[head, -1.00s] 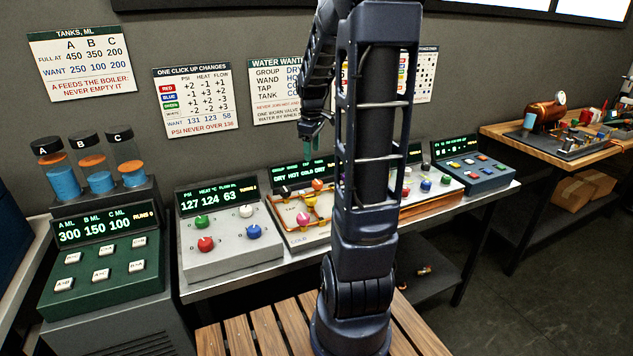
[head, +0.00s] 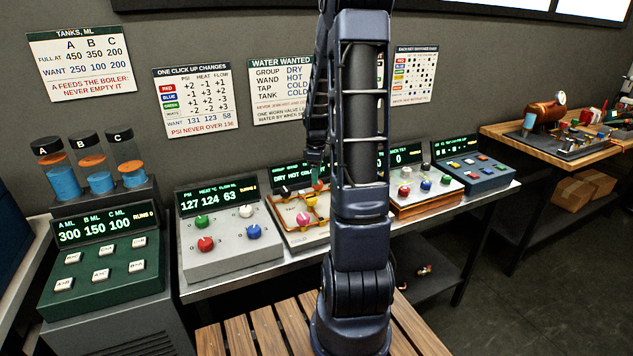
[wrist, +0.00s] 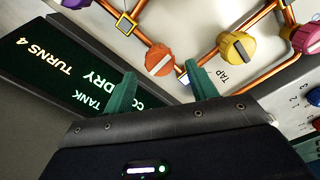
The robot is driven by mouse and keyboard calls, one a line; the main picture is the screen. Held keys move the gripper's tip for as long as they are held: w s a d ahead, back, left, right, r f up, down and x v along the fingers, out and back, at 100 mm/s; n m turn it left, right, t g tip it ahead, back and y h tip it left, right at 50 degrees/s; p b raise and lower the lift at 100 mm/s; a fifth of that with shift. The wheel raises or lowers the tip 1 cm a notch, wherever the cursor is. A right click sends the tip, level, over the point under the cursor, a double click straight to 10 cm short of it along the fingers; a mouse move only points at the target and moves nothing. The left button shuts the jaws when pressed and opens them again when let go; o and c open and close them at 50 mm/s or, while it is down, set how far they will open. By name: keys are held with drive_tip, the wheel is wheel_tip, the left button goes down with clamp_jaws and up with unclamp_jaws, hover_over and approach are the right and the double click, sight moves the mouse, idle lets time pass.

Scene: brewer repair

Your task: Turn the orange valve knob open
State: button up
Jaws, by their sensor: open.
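The orange valve knob (wrist: 160,60) is a round knob with a pale diagonal bar across it, on the copper-piped valve panel (head: 290,210). In the wrist view it lies between and just beyond the tips of my gripper (wrist: 160,74). The green fingers are apart, with nothing held. I cannot tell whether they touch the knob. In the head view my gripper (head: 318,178) is over the back of the valve panel, and the knob is hidden or too small to make out there.
A yellow knob (wrist: 237,47) marked TAP sits right of the orange one, with a magenta knob (wrist: 307,38) beyond. Copper pipes run between them. The panel's display (wrist: 65,72) reads TURNS 4. A grey panel (head: 228,238) with coloured knobs stands to the left.

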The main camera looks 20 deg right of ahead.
drive_tip(key=shift+f, duration=1.6)
drive_tip(key=c, duration=1)
